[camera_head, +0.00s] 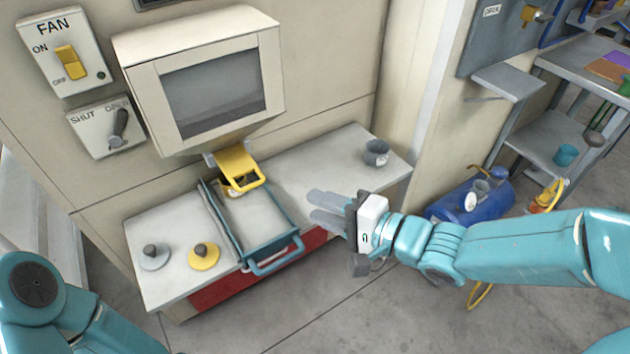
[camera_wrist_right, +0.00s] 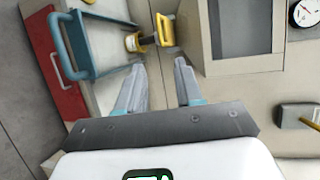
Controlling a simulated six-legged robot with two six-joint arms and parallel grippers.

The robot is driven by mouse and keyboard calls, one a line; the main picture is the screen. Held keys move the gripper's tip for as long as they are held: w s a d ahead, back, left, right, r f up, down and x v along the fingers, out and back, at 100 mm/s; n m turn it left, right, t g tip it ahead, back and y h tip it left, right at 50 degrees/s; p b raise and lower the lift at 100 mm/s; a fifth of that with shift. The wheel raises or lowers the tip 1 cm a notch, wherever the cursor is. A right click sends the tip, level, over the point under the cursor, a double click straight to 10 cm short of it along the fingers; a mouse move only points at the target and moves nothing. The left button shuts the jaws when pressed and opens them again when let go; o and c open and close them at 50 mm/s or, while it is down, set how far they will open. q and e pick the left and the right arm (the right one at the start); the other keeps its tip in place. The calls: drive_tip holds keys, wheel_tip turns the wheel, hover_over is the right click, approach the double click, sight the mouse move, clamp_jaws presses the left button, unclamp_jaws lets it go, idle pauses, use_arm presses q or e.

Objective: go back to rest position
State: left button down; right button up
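My right gripper (camera_head: 320,207) is in front of the bench's right half, just right of the blue-handled tray, with nothing in its fingers. In the right wrist view its two fingers (camera_wrist_right: 159,66) stand apart with an empty gap. The tray (camera_head: 262,222) sits on the bench with its blue handle over the front edge. A yellow-handled piece (camera_head: 240,165) sits under the windowed cabinet at the tray's back; it also shows in the right wrist view (camera_wrist_right: 166,30). My left arm shows at the lower left, but its gripper is out of view. I cannot make out a buffing brush.
The windowed cabinet (camera_head: 205,85) hangs above the bench (camera_head: 320,165). A grey cup (camera_head: 376,152) stands at the bench's right end. Two knobbed discs, grey (camera_head: 155,258) and yellow (camera_head: 204,257), lie at left. A blue tank (camera_head: 470,203) is on the floor behind my right arm.

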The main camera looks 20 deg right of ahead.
drive_tip(key=s+a+f+m+g+h+p, duration=0.25)
drive_tip(key=f+g+p, duration=0.25)
drive_tip(key=f+p, duration=0.7)
drive_tip(key=s+d+f+n+g+h, duration=0.1)
drive_tip(key=s+f+n+g+h, duration=0.1)
drive_tip(key=s+f+n, duration=0.3)
drive_tip(key=s+d+f+n+g+h+b, duration=0.1)
drive_tip(key=s+f+n+g, duration=0.3)
drive_tip(key=s+f+n, duration=0.2)
wheel_tip(320, 180, down, 2)
drive_tip(key=shift+s+d+f+h, duration=0.15)
drive_tip(key=shift+s+d+h, duration=0.15)
drive_tip(key=shift+s, duration=0.5)
drive_tip(key=shift+w, duration=0.1)
